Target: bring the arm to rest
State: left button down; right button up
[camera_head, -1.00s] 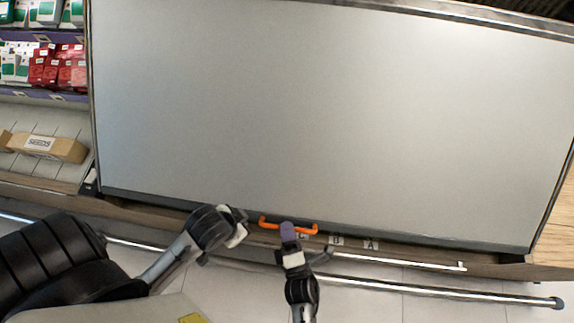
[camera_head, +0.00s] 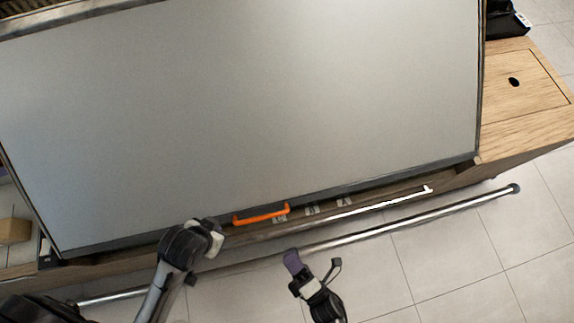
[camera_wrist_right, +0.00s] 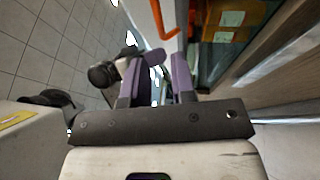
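My right gripper (camera_head: 292,262) is in front of the cabinet, below and to the right of the orange handle (camera_head: 261,214) and apart from it. In the right wrist view, the purple fingers of my right gripper (camera_wrist_right: 158,85) stand apart with no held object visible between them. The orange handle (camera_wrist_right: 158,20) shows at the top there, beyond the fingers. My left gripper (camera_head: 212,234) is near the cabinet's front edge, left of the handle; its fingers are too small and turned to read.
A large grey panel (camera_head: 250,110) fills most of the head view. A metal rail (camera_head: 400,226) runs along the cabinet front, close to both arms. A wooden counter (camera_head: 525,90) is at the right. Tiled floor (camera_head: 450,275) at the lower right is open.

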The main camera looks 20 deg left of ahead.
jog(key=shift+d, duration=0.1)
dwell(0.6)
jog(key=w+d+f+m+g+h, duration=0.4)
jog(key=d+f+m+h, duration=0.55)
jog(key=m+h, duration=0.65)
jog(key=s+d+r+m+g, duration=0.3)
jog(key=d+r+m+g, duration=0.1)
jog(key=d+r+m, duration=1)
notch_tip(320, 180, up, 37)
jog(key=a+n+p, duration=0.1)
jog(key=n+p, duration=0.1)
jog(key=p, duration=3.4)
jog(key=shift+a+f, duration=0.15)
jog(key=shift+a, duration=0.15)
